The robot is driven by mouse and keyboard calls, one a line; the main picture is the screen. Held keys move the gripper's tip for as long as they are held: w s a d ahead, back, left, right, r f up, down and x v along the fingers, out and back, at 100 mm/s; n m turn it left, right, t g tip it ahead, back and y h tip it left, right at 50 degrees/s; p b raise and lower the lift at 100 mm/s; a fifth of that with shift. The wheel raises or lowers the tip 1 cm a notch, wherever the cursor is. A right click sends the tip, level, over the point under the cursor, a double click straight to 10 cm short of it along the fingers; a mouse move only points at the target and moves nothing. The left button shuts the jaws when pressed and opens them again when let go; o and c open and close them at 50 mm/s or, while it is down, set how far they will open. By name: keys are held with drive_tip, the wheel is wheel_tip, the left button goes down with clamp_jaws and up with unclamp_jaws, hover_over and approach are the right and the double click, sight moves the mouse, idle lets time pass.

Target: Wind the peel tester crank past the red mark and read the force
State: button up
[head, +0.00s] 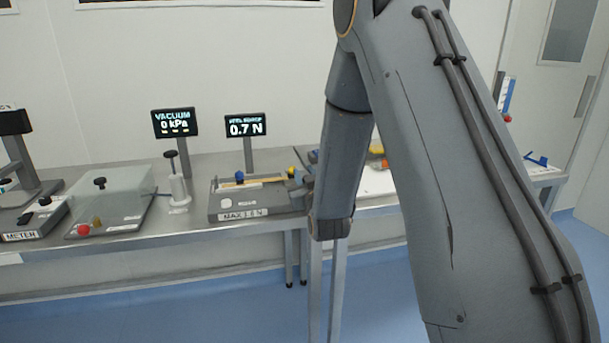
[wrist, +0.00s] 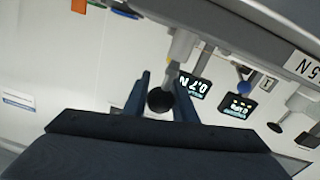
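The peel tester (head: 250,200) is a low grey block on the bench, with a yellow strip, a blue knob and a label on its front. Its display (head: 246,126) reads 0.7 N; it also shows upside down in the wrist view (wrist: 192,86). In the head view my arm hides the gripper and crank. I cannot make out a red mark.
A vacuum display (head: 175,122) reading 0 kPa and a plunger post (head: 177,185) stand left of the tester. A clear-covered box (head: 112,205) with a red knob is further left. A white panel (head: 375,182) lies to the right, partly behind my arm.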

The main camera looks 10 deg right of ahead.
drive_tip(key=shift+c, duration=0.9)
drive_tip(key=shift+d+n+y, duration=0.1)
drive_tip(key=shift+n+y, duration=0.2)
drive_tip(key=shift+y, duration=0.2)
drive_tip(key=n+y, duration=0.1)
drive_tip(key=y, duration=0.1)
drive_tip(key=n+g+y+b, duration=0.1)
drive_tip(key=n+y, duration=0.1)
drive_tip(key=n+y+b, duration=0.1)
drive_tip(key=y, duration=0.2)
drive_tip(key=shift+w+d+n+g, duration=0.15)
drive_tip(key=shift+w+n+g, duration=0.1)
drive_tip(key=shift+n+g, duration=0.05)
drive_tip(key=n+g+y, duration=0.2)
drive_tip(key=y, duration=0.1)
drive_tip(key=n+g+y+b, duration=0.1)
drive_tip(key=n+g+y, duration=0.1)
drive_tip(key=y, duration=0.1)
drive_tip(key=shift+w+n, duration=0.2)
drive_tip(key=shift+n, duration=0.2)
drive_tip(key=shift+a+n+g+y, duration=0.25)
drive_tip(key=shift+n+g+y, duration=0.55)
drive_tip(key=shift+g, duration=0.4)
drive_tip(key=o, duration=1)
drive_tip(key=shift+a, duration=0.1)
drive_tip(key=shift+o, duration=0.2)
